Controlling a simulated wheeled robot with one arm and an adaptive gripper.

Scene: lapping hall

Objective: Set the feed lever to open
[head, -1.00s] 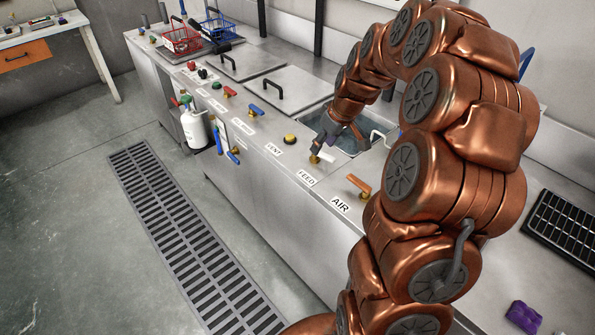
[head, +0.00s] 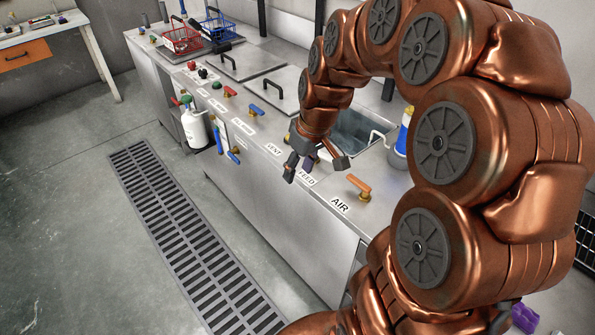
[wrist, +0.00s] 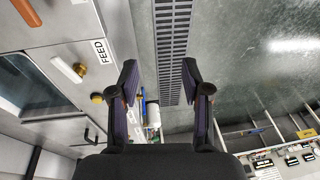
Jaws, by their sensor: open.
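In the head view my gripper hides the lever, and the FEED label (head: 306,179) shows just below the fingers. My gripper (head: 315,167) is open and empty in front of the counter top. In the wrist view my gripper (wrist: 160,75) has its fingers wide apart over the floor, to the right of the lever, apart from it.
The orange AIR lever (head: 359,186) is to the right, by the AIR label (head: 339,204). The sink (head: 362,128) lies behind my gripper. Blue (head: 257,110) and red (head: 230,92) levers line the counter further left. A floor grate (head: 190,230) runs through the clear floor.

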